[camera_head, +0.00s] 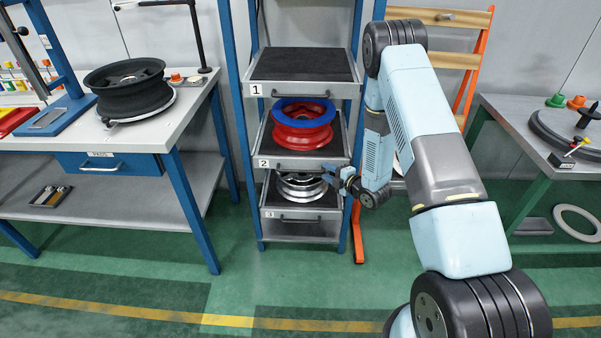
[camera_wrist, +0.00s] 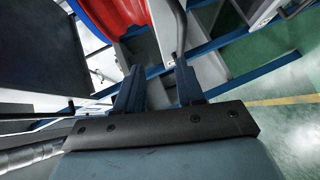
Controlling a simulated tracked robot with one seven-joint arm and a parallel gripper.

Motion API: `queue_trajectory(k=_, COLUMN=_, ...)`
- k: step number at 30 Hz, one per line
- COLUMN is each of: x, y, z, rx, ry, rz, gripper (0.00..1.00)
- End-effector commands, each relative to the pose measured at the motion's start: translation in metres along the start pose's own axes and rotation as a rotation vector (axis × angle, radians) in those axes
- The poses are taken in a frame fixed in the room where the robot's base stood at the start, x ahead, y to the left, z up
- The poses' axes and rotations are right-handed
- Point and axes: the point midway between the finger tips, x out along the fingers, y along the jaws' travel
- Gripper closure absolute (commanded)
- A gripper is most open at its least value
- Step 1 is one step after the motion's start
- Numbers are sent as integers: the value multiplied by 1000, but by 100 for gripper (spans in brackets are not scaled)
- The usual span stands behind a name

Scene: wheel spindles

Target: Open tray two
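Tray two (camera_head: 335,158) is the middle tray of a blue-framed rack, marked "2" at its front left. Its front looks roughly in line with the other trays. A red wheel rim with a blue top ring (camera_head: 303,122) lies on it. Its dark bar handle (camera_head: 297,168) runs along the front. My gripper (camera_head: 332,174) is at the right end of that front, close to the handle. In the wrist view my gripper (camera_wrist: 160,70) has its two fingers apart. A dark handle bar (camera_wrist: 178,28) reaches the right fingertip; whether it lies between the fingers is unclear.
Tray one (camera_head: 303,64) above is empty. Tray three (camera_head: 275,197) below holds a silver rim (camera_head: 301,186). A workbench (camera_head: 185,108) with a black wheel stands left, another table (camera_head: 505,112) right. The green floor before the rack is clear.

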Motion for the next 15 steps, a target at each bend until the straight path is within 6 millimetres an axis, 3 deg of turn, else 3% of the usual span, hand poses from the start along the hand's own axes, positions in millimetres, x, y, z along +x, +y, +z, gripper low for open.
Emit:
queue_trajectory(k=1, x=-1, y=-14, z=-4, rx=-7, ry=17, rz=9, gripper=62)
queue_trajectory(k=6, x=-5, y=-38, z=-13, rx=-34, ry=56, rz=48, gripper=62)
queue_trajectory(k=11, x=-4, y=-44, z=-16, rx=-44, ry=70, rz=64, gripper=62)
queue_trajectory(k=15, x=9, y=-44, z=-18, rx=-46, ry=72, rz=67, gripper=62)
